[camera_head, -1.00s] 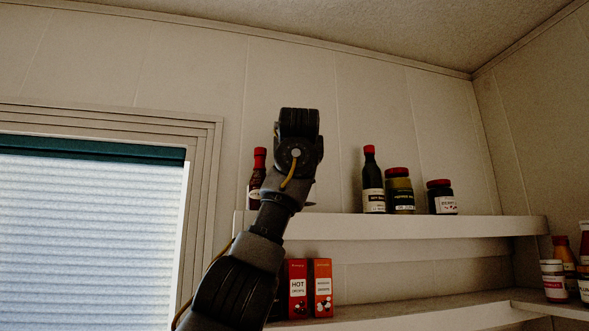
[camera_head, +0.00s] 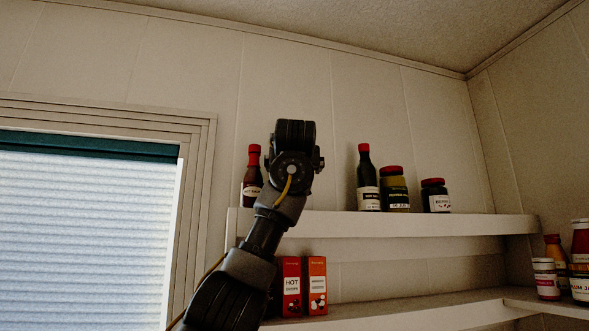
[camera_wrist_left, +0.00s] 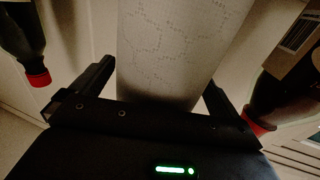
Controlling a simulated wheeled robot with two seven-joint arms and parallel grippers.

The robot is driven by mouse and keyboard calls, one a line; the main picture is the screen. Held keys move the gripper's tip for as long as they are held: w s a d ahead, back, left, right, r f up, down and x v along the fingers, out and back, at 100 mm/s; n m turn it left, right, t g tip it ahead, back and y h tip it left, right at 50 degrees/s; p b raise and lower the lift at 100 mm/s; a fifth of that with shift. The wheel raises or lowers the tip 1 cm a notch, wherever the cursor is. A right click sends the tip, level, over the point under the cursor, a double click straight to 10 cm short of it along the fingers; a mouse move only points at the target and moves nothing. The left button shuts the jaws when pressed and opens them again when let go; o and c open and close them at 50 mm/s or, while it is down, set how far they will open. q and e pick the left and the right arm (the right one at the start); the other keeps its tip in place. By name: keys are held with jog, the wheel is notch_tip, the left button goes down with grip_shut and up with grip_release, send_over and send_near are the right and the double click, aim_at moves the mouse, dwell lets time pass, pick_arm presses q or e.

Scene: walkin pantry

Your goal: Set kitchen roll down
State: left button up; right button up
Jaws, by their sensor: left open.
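The kitchen roll (camera_wrist_left: 180,45) is a pale cylinder with a faint line pattern in the left wrist view. It stands between the two dark fingers of my left gripper (camera_wrist_left: 160,75). The fingers are open, one on each side of the roll, with slim gaps visible beside it. In the head view my left arm reaches up to the upper shelf (camera_head: 400,225), and its wrist hides the roll and the fingers. The contact between roll and shelf is hidden. My right gripper is not in view.
A red-capped sauce bottle (camera_head: 252,180) stands left of my wrist. A dark bottle (camera_head: 367,185) and two jars (camera_head: 394,190) (camera_head: 435,196) stand to the right. Two red-orange boxes (camera_head: 303,288) are on the lower shelf. More jars (camera_head: 580,265) are at far right.

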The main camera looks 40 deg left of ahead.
pick_arm(q)
jog(key=b+v, duration=0.7)
jog(key=v, duration=0.5)
jog(key=shift+r, duration=0.2)
jog(key=shift+d, duration=0.1)
